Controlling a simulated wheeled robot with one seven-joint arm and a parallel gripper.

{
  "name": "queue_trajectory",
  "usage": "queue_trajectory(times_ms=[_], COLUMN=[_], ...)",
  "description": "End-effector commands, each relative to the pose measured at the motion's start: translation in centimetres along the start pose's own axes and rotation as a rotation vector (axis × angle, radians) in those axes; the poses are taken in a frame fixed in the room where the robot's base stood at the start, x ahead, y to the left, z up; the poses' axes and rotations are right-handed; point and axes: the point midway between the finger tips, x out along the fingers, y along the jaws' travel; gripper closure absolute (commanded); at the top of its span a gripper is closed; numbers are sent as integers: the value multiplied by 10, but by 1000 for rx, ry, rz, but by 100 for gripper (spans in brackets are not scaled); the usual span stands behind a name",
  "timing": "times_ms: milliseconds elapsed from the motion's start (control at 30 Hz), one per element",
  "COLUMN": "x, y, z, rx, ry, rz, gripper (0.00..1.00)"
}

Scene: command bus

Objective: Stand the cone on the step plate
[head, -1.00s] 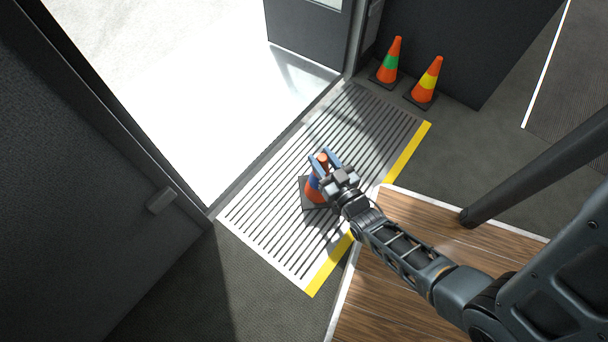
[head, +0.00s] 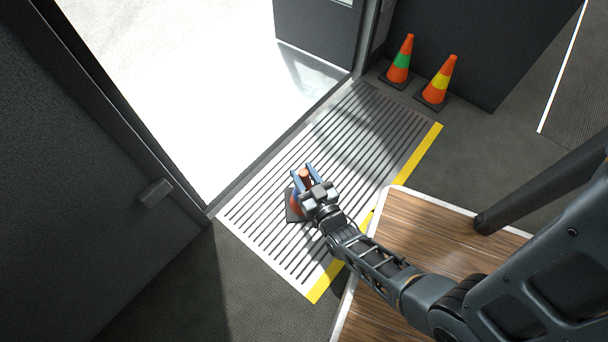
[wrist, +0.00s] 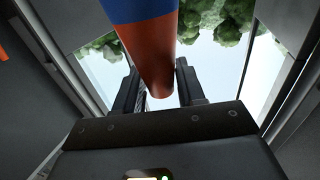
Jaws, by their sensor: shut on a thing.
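An orange cone with a blue band (head: 296,201) is in my gripper, over the ribbed step plate (head: 383,112) with its yellow edge. My gripper (head: 307,174) is shut on the cone near its top. The cone's dark base shows at the lower left of the gripper; I cannot tell whether it touches the plate. In the wrist view, the cone's orange tip and blue band (wrist: 143,12) show between the two fingers (wrist: 160,88). The gripper hides part of the cone in the head view.
Two more orange cones, one with a green band (head: 400,63) and one with a yellow band (head: 438,84), stand by the dark panel at the plate's far end. A wooden-topped surface (head: 440,245) and a dark pole (head: 530,190) are at the right. The open doorway is bright.

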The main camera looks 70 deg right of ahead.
Motion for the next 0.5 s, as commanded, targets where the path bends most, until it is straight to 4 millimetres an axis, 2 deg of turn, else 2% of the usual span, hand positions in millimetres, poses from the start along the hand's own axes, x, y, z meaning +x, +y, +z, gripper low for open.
queue_trajectory(times_ms=[133, 167, 400, 500], x=[0, 0, 0, 0], y=[0, 0, 0, 0], z=[1, 2, 1, 1], rx=[0, 0, 0, 0], ry=[1, -1, -1, -1], rz=[0, 0, 0, 0], gripper=[100, 60, 37, 35])
